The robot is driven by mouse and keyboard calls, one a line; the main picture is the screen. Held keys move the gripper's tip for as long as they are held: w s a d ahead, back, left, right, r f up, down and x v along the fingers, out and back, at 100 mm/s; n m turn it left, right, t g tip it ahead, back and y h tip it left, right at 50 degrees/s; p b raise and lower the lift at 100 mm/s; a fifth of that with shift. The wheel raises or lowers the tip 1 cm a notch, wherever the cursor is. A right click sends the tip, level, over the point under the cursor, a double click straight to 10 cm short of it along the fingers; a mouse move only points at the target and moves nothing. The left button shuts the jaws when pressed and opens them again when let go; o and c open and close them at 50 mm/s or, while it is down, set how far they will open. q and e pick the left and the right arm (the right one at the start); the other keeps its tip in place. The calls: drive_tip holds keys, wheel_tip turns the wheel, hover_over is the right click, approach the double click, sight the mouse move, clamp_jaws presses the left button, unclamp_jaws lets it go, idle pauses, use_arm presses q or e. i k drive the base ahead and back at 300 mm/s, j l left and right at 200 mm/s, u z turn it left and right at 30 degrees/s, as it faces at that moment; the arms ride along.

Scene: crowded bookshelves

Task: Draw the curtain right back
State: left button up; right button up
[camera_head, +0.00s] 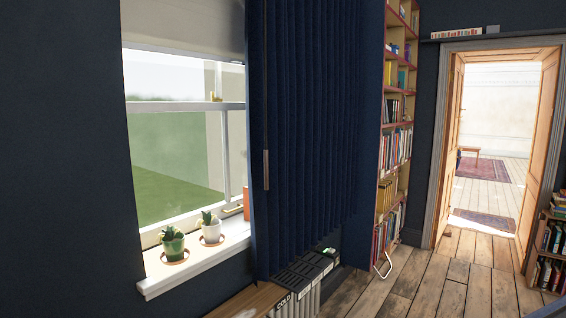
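A dark blue pleated curtain (315,110) hangs at the right side of the window (180,130). It covers the window's right edge and part of the wall beyond it. A narrow grey-brown strip (266,170), perhaps a handle, runs upright near the curtain's left edge. The left part of the window is uncovered, with a pale blind (185,25) across its top. Neither of my grippers is in view.
Two potted plants (173,243) (210,227) stand on the white sill (205,256). A tall bookshelf (386,190) stands to the right. The wooden floor (440,285) leads to an open doorway (495,150).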

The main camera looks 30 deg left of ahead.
sight(261, 98)
drive_tip(key=i+l+u, duration=0.1)
drive_tip(key=i+u, duration=0.2)
drive_tip(key=i, duration=0.2)
drive_tip(key=i+l+u, duration=0.25)
drive_tip(key=i, duration=0.2)
drive_tip(key=i+l+u, duration=0.3)
drive_tip(key=i, duration=0.2)
drive_tip(key=j, duration=0.1)
